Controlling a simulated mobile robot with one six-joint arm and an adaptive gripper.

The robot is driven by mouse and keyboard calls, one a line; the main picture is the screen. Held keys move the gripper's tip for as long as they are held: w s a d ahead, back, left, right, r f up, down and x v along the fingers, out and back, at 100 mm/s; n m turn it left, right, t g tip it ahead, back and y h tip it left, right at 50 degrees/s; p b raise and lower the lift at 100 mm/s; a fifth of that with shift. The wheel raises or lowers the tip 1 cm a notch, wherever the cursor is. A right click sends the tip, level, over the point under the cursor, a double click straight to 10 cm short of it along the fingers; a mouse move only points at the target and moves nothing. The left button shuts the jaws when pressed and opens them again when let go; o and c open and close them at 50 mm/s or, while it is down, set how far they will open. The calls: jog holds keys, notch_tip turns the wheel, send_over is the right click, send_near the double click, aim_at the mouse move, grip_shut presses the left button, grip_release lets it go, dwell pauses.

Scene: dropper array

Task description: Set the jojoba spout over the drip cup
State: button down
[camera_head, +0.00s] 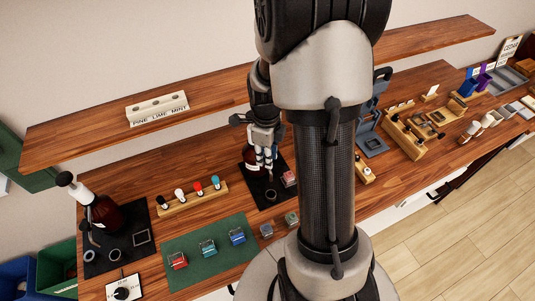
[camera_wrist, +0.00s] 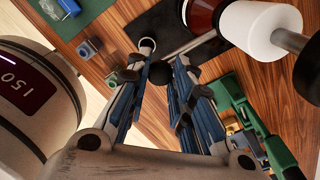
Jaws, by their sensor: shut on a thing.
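The bottle beside my gripper is dark red-brown with a white collar (camera_wrist: 260,28) and a black pump top; no label naming jojoba is readable. Its thin metal spout (camera_wrist: 205,42) runs out from the collar to a black ball-shaped tip (camera_wrist: 160,73). My gripper (camera_wrist: 157,70) is shut on this tip, with a finger on each side. A small pale ring, apparently the drip cup (camera_wrist: 147,46), lies just beyond the fingertips, close to the tip; whether the tip is over it I cannot tell. In the head view my gripper (camera_head: 266,160) hangs over the middle black mat (camera_head: 262,200), partly hiding the bottle (camera_head: 250,155).
Another pump bottle (camera_head: 104,213) stands on a black mat at the left. A rack of coloured droppers (camera_head: 192,199) and a green mat (camera_head: 210,253) with several small carriers lie between. Small blocks (camera_head: 266,230) sit at the front edge. A shelf (camera_head: 215,95) runs behind.

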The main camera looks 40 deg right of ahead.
jog(key=c, duration=1.4)
grip_release()
jog(key=shift+a, duration=0.1)
jog(key=shift+o, duration=0.2)
notch_tip(320, 180, up, 12)
